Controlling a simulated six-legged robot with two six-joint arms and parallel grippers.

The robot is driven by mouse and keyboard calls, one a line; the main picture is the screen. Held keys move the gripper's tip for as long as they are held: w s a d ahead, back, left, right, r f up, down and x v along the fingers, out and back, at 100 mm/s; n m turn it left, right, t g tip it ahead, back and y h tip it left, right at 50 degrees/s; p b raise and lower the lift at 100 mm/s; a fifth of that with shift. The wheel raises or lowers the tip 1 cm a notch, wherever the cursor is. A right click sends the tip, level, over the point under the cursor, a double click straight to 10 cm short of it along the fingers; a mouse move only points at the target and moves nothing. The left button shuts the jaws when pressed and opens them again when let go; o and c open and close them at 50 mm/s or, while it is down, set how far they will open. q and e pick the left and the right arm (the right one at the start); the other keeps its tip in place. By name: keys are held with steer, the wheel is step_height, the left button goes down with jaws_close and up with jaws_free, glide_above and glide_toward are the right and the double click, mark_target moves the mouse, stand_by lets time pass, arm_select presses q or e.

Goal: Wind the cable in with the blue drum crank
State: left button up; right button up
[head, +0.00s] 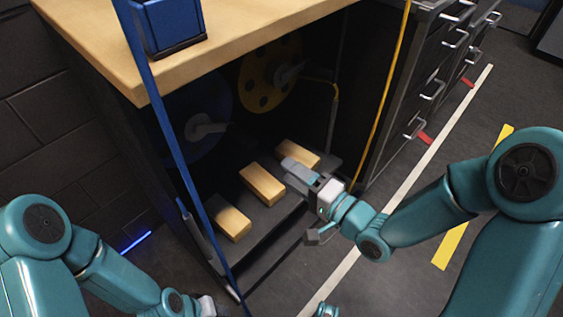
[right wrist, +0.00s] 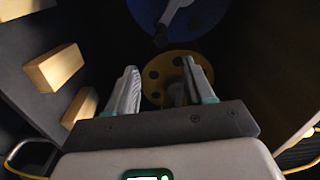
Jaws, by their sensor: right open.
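The blue drum (head: 185,108) sits in shadow at the back left inside the open cabinet, with a grey crank (head: 208,128) on its face. In the right wrist view the blue drum (right wrist: 212,12) is at the top, with its crank (right wrist: 170,14). My left gripper (head: 205,306) is partly cut off at the bottom edge.
A yellow drum (head: 258,88) with its own crank stands right of the blue one. Several wooden blocks (head: 262,185) lie on the cabinet's lower shelf. A yellow cable (head: 391,85) hangs at the right opening edge. The worktop (head: 270,32) overhangs the cabinet.

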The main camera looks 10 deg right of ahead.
mark_target(248, 140)
steer(key=w+a+n, duration=0.3)
steer(key=w+n, duration=0.1)
steer(key=n, duration=0.1)
steer(key=w+a+n, duration=0.2)
steer(key=w+n, duration=0.2)
steer(key=n, duration=0.2)
steer(key=w+a+n, duration=0.3)
steer(key=w+n, duration=0.1)
steer(key=n, duration=0.1)
steer(key=shift+w+a+n, duration=0.1)
steer(key=shift+a+n, duration=0.2)
steer(key=shift+n, duration=0.1)
jaws_close()
